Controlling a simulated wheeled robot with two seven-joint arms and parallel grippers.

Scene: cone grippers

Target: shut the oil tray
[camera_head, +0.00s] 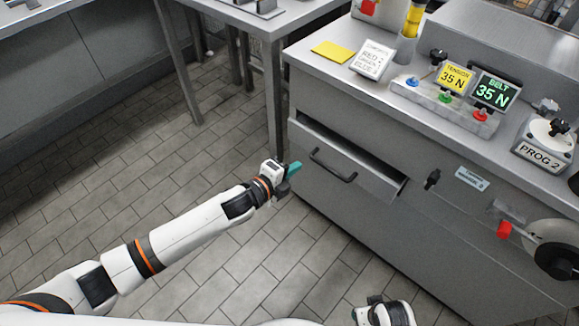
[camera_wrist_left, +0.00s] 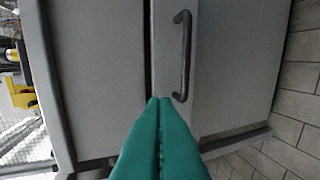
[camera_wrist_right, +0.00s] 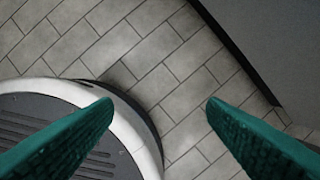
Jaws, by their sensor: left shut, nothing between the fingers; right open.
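The oil tray (camera_head: 362,177) is a grey drawer with a black bar handle (camera_head: 333,166) in the front of the grey machine cabinet. It stands partly pulled out, with a dark gap above its front panel. In the left wrist view the tray front (camera_wrist_left: 172,75) and its handle (camera_wrist_left: 183,55) show close ahead. My left gripper (camera_head: 294,168) is shut and empty, just left of the tray's left end; I cannot tell whether its green fingertips (camera_wrist_left: 158,102) touch the tray. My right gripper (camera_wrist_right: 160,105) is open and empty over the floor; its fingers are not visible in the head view.
The cabinet top carries a button panel (camera_head: 443,106), small displays and a yellow pad (camera_head: 333,51). Tiled floor (camera_head: 240,262) lies clear in front.

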